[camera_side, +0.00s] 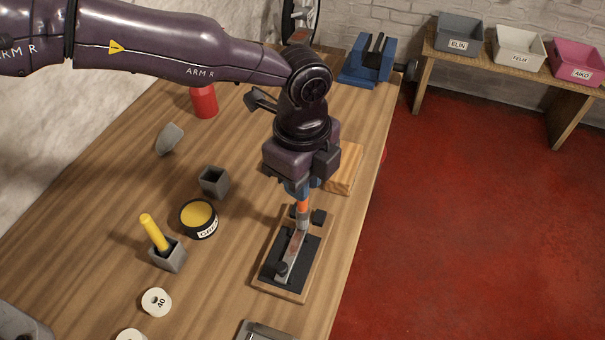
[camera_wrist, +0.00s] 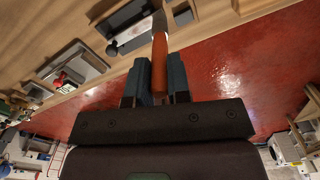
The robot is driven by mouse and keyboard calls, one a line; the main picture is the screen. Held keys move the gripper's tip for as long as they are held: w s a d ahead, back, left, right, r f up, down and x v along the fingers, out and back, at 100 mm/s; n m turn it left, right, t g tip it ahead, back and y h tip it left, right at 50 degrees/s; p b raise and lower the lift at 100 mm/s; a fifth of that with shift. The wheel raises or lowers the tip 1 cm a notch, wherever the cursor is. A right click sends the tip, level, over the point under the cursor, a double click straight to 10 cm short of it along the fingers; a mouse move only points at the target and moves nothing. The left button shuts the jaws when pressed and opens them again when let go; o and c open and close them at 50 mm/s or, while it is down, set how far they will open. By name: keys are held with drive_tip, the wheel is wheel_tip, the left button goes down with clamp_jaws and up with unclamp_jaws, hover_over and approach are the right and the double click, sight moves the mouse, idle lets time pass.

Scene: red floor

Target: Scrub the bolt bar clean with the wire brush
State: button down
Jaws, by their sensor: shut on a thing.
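My gripper (camera_side: 298,186) is shut on the orange handle of the wire brush (camera_side: 302,206), which points down; in the wrist view the handle (camera_wrist: 159,62) sits between the two blue-grey fingers (camera_wrist: 159,72). The bolt bar (camera_side: 293,252) is a narrow grey metal strip with reddish-brown patches. It lies on a dark wood-edged board (camera_side: 309,262) below my gripper and also shows in the wrist view (camera_wrist: 133,33). The brush head is at the bar's far end; I cannot tell whether it touches. The bristles are too small to make out.
Left of the board stand a round yellow-topped tin (camera_side: 198,217), a grey holder with a yellow stick (camera_side: 153,232) and an empty grey cup (camera_side: 214,182). A wooden block (camera_side: 345,168) lies behind my gripper. The table's right edge is close to the board.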

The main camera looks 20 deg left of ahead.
drive_tip(key=shift+f, duration=0.35)
drive_tip(key=shift+s, duration=0.1)
drive_tip(key=shift+s+r, duration=0.1)
drive_tip(key=shift+s, duration=0.65)
drive_tip(key=shift+s, duration=0.15)
drive_tip(key=shift+s, duration=0.65)
drive_tip(key=shift+s, duration=0.85)
drive_tip(key=shift+s, duration=0.1)
